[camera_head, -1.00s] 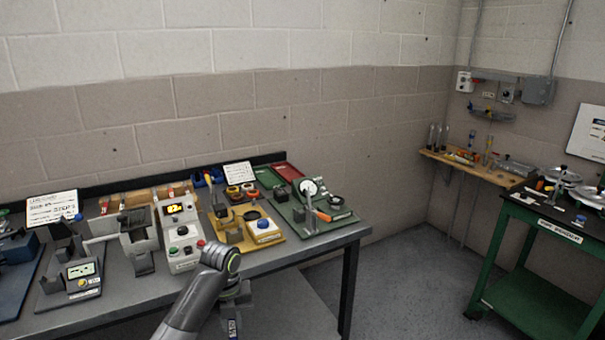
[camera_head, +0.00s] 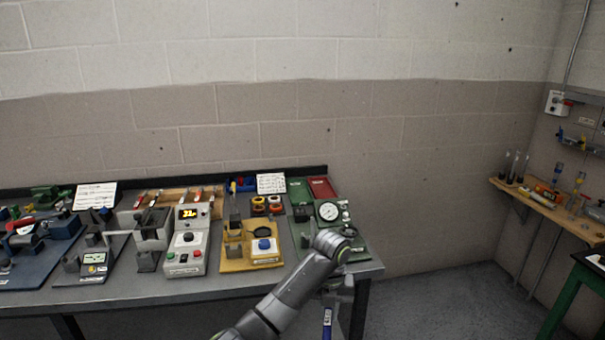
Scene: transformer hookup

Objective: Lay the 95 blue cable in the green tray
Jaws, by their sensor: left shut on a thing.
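The green tray (camera_head: 299,186) lies at the back right of the bench, left of a red tray. My left arm comes in from the bottom and bends down at the bench's right front corner. My right gripper is not in view.
The red tray (camera_head: 321,187) is beside the green one. A green board with a round gauge (camera_head: 328,211) stands in front of the trays. A yellow board with a blue button (camera_head: 264,246) and a grey control box (camera_head: 187,240) are further left. Floor is clear right of the bench.

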